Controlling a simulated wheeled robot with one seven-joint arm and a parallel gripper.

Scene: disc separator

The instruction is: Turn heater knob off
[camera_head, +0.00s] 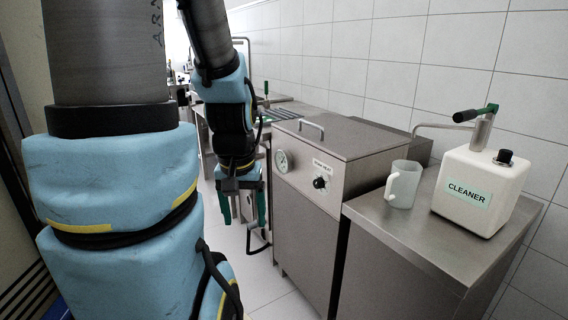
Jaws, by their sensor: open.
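The heater knob (319,183) is a small black dial on the front panel of a steel cabinet (303,215), below a small label (322,167). Which way the knob is set is too small to tell. My gripper (243,221) hangs pointing down, left of the cabinet front and lower than the knob. Its two green fingers are apart with nothing between them. It is clear of the knob.
A steel counter (420,238) to the right of the cabinet holds a frosted jug (403,185) and a white cleaner container (484,190) with a green-handled pump. The cabinet lid has a handle (312,126). Tiled floor (280,303) is free in front of the cabinet.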

